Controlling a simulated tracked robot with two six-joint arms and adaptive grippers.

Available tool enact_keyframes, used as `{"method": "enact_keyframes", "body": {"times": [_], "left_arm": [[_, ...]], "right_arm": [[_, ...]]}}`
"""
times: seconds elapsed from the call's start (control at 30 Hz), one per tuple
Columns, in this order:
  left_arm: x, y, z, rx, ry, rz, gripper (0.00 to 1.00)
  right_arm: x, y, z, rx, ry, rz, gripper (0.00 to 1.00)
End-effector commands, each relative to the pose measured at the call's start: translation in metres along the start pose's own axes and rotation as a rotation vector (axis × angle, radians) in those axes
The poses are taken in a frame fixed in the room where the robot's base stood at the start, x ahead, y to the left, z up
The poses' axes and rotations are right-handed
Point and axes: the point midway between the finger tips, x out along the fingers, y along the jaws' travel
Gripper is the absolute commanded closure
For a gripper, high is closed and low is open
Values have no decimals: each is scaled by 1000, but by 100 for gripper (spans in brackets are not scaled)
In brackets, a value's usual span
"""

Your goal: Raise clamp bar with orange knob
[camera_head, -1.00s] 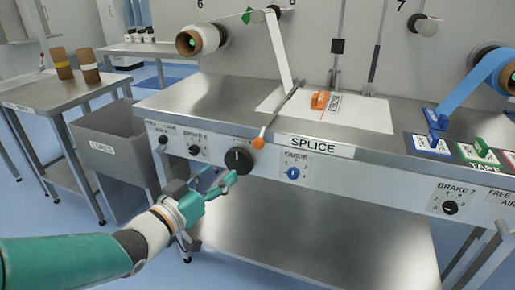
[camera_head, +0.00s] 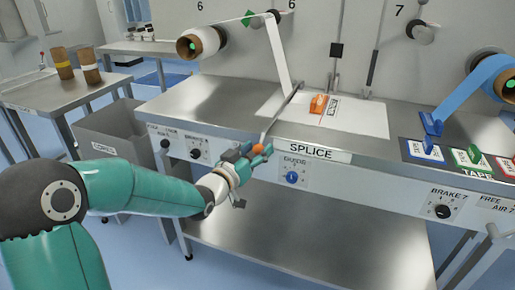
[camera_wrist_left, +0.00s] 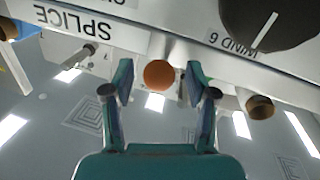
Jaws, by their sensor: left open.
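The clamp bar (camera_head: 278,118) is a thin metal bar lying across the splice table, running from the back toward the front edge. Its orange knob (camera_head: 257,150) sits at the front end, just beyond the table's edge. My left gripper (camera_head: 262,152) is at the knob in the head view and partly covers it. In the left wrist view, the open left gripper (camera_wrist_left: 159,88) has one finger on each side of the orange knob (camera_wrist_left: 159,74), with gaps visible on both sides. My right gripper is not in view.
The SPLICE label (camera_head: 320,151) and blue guide dial (camera_head: 291,177) are right of the knob. In the left wrist view, a large dark dial (camera_wrist_left: 268,22) is close by. An orange block (camera_head: 318,104) lies on the white splice sheet (camera_head: 362,119). A grey bin (camera_head: 108,138) stands left.

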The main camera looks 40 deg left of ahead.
Motion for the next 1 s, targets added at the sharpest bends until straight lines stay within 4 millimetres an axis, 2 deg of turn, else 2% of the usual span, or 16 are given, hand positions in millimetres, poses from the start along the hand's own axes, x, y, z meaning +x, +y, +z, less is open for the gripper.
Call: {"method": "enact_keyframes", "body": {"times": [0.1,0.37,0.47,0.73,1.0], "left_arm": [[6,0,0,0,0,1,43],[7,0,0,0,0,0,43],[7,0,0,0,0,0,56],[7,0,0,-1,0,0,100],[7,0,-1,-1,-1,0,100]], "right_arm": [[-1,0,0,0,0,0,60],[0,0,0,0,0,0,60],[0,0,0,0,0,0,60],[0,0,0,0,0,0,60],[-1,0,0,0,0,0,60]]}}
